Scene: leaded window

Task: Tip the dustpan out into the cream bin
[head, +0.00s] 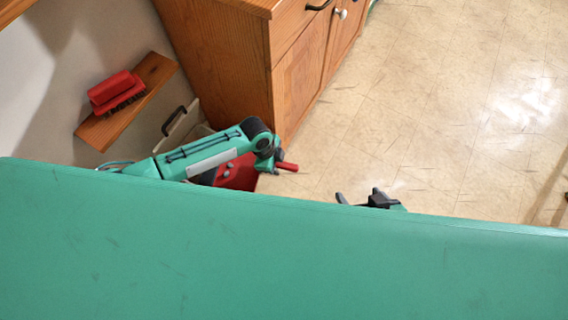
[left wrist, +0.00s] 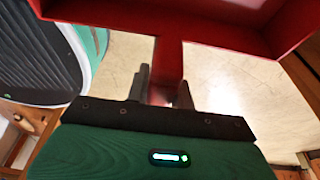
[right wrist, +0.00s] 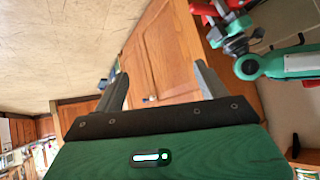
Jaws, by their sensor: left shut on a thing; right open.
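The red dustpan (head: 240,176) is below and partly behind my left arm in the head view. It fills the top of the left wrist view (left wrist: 235,38). My left gripper (left wrist: 164,88) is shut on its handle (left wrist: 169,65), whose red end (head: 288,167) sticks out past the gripper in the head view. I cannot tell what lies in the pan. The cream bin (head: 199,131) stands against the wooden cabinet, largely hidden by my left arm. My right gripper (head: 364,199) is open and empty, over the floor to the right; its fingers spread in the right wrist view (right wrist: 163,85).
A red brush (head: 117,93) lies on a wooden wall shelf (head: 154,72) at upper left. The wooden cabinet (head: 215,60) stands behind the bin. The tiled floor (head: 430,110) to the right is clear.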

